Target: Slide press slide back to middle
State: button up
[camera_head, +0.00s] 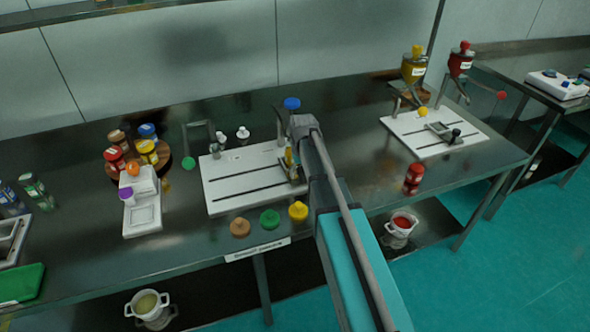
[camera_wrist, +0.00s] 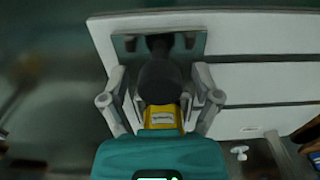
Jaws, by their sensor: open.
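The press board (camera_head: 228,170) is a white plate with two dark slots, in the middle of the table in the head view. Its dark press slide (camera_head: 293,186) sits at the board's right end, partly hidden by my arm. A yellow jar (camera_head: 289,157) shows at the slide. In the wrist view, the slide plate (camera_wrist: 195,44) is at the end of the white board (camera_wrist: 255,76). A dark round knob (camera_wrist: 159,82) lies in front of the yellow labelled jar (camera_wrist: 160,117). My gripper (camera_wrist: 160,80) is open, one finger on each side of knob and jar; contact is unclear.
Brown, green (camera_head: 270,219) and yellow lids lie before the board. A scale (camera_head: 142,221) and a round rack of jars stand left. A red jar (camera_head: 413,178) and a second white board (camera_head: 400,125) with funnels stand right. Table between is clear.

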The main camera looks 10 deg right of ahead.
jog(key=shift+a, duration=0.2)
dwell(0.4)
jog(key=shift+s+a, duration=0.3)
jog(key=shift+a, duration=1.85)
jog(key=shift+s+a, duration=0.35)
jog(key=shift+a, duration=1.75)
jog(key=shift+s+a, duration=0.3)
jog(key=shift+a, duration=1.85)
jog(key=shift+o, duration=1.4)
jog(key=shift+r, duration=0.1)
notch_tip(320, 180, up, 9)
jog(key=p, duration=0.9)
